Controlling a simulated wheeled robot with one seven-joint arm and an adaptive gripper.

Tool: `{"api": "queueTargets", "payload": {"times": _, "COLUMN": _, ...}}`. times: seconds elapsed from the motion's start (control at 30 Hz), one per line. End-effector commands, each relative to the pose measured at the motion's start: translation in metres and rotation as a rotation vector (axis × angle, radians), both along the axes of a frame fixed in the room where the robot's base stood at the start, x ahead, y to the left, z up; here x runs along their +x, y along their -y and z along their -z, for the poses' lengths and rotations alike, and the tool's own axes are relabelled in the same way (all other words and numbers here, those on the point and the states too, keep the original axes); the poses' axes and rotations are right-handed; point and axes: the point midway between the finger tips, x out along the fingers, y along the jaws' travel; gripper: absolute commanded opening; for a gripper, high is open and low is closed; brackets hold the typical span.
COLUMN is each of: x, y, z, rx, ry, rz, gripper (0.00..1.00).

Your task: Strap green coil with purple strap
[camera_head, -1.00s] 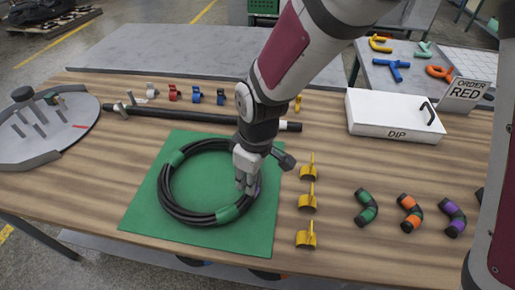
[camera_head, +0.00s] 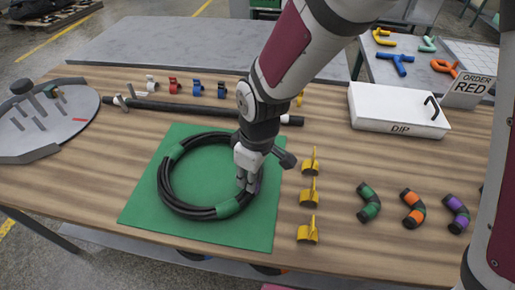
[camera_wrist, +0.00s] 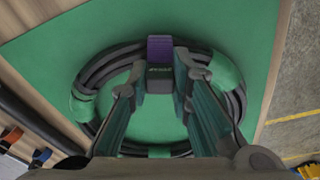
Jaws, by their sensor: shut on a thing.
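The green coil (camera_head: 190,210) is a ring of black hose with green bands, lying flat on a green mat (camera_head: 150,215). It also shows in the wrist view (camera_wrist: 92,75). The purple strap (camera_wrist: 160,49) lies across the coil at the top of the wrist view, with a dark buckle-like block below it. My gripper (camera_head: 247,186) points down at the coil's right side. In the wrist view its fingers (camera_wrist: 160,85) are on either side of the strap's block, shut on it. In the head view the strap is mostly hidden behind the fingers.
Several yellow clips (camera_head: 308,192) stand right of the mat, then short banded hoses (camera_head: 412,208). A straight black hose (camera_head: 180,106) and coloured clips lie behind. A white DIP box (camera_head: 395,108) is back right, a round pegged plate (camera_head: 60,120) far left.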

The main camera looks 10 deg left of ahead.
Motion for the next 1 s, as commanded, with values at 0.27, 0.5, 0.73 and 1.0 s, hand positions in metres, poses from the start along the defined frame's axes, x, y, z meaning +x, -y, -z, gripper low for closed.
{"api": "queueTargets", "payload": {"times": 0.27, "x": 0.0, "y": 0.0, "z": 0.004, "rx": 0.0, "ry": 0.0, "rz": 0.0, "gripper": 0.0}}
{"api": "queueTargets", "payload": {"times": 0.5, "x": 0.0, "y": 0.0, "z": 0.008, "rx": -0.001, "ry": 0.0, "rz": 0.0, "gripper": 0.0}}
{"api": "queueTargets", "payload": {"times": 0.73, "x": 0.0, "y": 0.0, "z": 0.011, "rx": -0.001, "ry": -0.001, "rz": 0.0, "gripper": 0.0}}
{"api": "queueTargets", "payload": {"times": 1.0, "x": 0.0, "y": 0.0, "z": 0.015, "rx": -0.001, "ry": -0.001, "rz": 0.0, "gripper": 0.0}}
